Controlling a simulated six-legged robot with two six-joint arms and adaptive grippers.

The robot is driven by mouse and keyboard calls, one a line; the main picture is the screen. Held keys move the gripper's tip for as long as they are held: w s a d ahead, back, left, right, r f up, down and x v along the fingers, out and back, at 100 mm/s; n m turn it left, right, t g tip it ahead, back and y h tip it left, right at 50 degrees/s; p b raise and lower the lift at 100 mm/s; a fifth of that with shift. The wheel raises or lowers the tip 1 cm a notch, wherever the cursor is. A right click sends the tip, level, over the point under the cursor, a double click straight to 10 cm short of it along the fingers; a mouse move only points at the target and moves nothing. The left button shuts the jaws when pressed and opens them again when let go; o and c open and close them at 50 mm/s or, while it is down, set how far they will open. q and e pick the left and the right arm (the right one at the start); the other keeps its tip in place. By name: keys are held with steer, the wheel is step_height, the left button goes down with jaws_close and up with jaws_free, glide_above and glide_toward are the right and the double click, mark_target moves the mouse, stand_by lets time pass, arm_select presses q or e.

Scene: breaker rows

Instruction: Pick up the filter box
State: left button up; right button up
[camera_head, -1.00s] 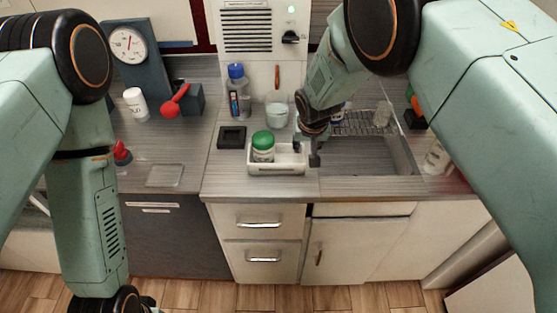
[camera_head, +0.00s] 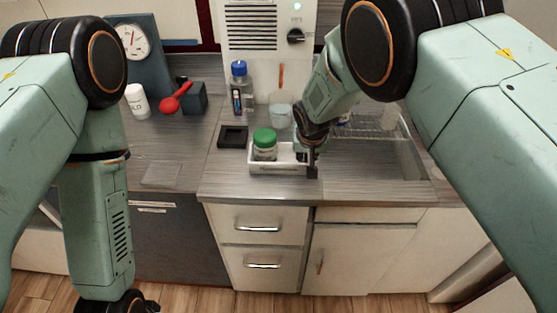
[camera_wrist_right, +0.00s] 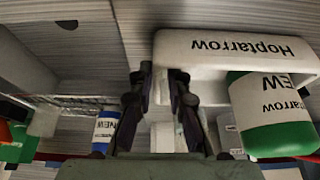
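The filter box, as I take it, is a low white open-topped box (camera_head: 275,170) on the counter's front part, with a green-lidded jar (camera_head: 264,146) in it. In the right wrist view the white box (camera_wrist_right: 215,52) is lettered "Hoptarrow". My right gripper (camera_head: 312,168) is at the box's right end, pointing down. In the wrist view its fingers (camera_wrist_right: 163,82) are spread, with the box's end wall between the tips; firm contact does not show. My left gripper (camera_head: 145,304) is low at the bottom left, mostly cut off, away from the box.
A black square holder (camera_head: 233,136) lies left of the box. Behind are a blue-capped bottle (camera_head: 239,72) and a clear cup (camera_head: 280,116). A sink with a rack (camera_head: 375,126) is to the right. A red-handled thing (camera_head: 176,98) and a white bottle (camera_head: 137,102) stand left.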

steer(key=shift+w+d+f, duration=0.15)
steer(key=shift+f, duration=0.05)
jaws_close()
arm_select(q)
steer(key=shift+w, duration=0.15)
arm_select(e)
steer(key=shift+r, duration=0.1)
arm_select(q)
steer(key=shift+r, duration=0.1)
arm_select(e)
steer(key=shift+r, duration=0.1)
